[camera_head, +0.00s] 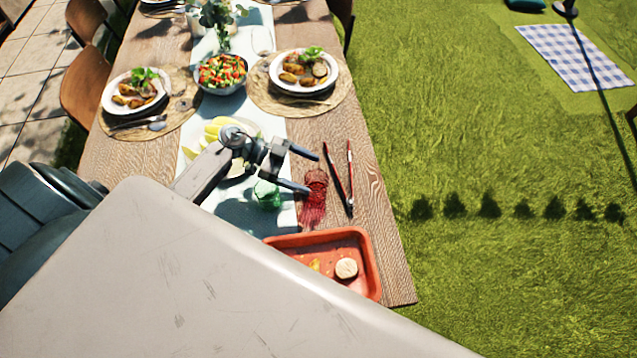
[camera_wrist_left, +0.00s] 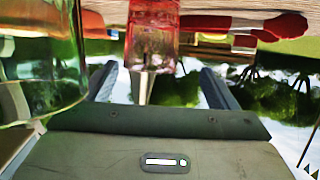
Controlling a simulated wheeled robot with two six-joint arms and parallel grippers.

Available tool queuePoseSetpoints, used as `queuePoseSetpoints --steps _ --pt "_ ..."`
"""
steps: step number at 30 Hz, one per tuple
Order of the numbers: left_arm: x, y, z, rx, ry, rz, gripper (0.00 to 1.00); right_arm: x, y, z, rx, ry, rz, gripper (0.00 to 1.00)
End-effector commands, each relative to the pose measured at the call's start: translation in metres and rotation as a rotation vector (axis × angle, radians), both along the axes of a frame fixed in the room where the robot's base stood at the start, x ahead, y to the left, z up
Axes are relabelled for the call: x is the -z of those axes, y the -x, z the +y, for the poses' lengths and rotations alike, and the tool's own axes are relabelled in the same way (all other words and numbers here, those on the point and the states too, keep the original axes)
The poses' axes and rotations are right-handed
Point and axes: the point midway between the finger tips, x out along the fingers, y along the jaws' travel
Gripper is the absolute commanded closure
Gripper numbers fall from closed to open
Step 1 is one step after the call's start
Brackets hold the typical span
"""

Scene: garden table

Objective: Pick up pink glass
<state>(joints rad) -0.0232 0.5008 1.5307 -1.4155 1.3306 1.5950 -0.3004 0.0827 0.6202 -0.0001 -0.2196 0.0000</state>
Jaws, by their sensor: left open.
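The pink glass (camera_head: 317,181) stands on the wooden table near its right edge; it also shows in the left wrist view (camera_wrist_left: 153,38), in front of the gap between my fingers. My left gripper (camera_head: 312,173) is open, its two fingertips pointing right at the glass. The tips are close to the glass; I cannot tell whether they touch it. In the left wrist view the open fingers (camera_wrist_left: 158,88) lie to either side of the glass's line. My right gripper is not in view.
A green glass (camera_head: 267,194) stands just left of the pink one, by my lower finger. Red-handled tongs (camera_head: 340,180) lie to the right. An orange tray (camera_head: 370,270) with food is nearer. Plates (camera_head: 276,72) and a salad bowl (camera_head: 222,88) stand farther back.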

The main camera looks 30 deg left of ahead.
Motion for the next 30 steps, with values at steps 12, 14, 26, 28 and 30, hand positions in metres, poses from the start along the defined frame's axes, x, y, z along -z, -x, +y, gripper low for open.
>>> queuePoseSetpoints --steps 12,14,26,28,30 --pt "0.015 -0.004 -0.047 -0.001 0.004 0.002 0.18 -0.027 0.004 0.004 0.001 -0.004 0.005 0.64" --pt "0.017 -0.005 -0.052 -0.001 0.002 0.001 0.18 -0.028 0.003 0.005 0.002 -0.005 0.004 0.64" --pt "0.021 -0.006 -0.055 0.0 0.0 0.001 0.37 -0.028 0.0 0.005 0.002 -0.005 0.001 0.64" --pt "0.021 -0.006 -0.055 0.0 0.0 0.001 0.51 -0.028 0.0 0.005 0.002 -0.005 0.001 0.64" --pt "0.02 -0.006 -0.055 0.0 0.0 0.001 0.65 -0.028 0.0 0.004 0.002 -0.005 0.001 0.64"
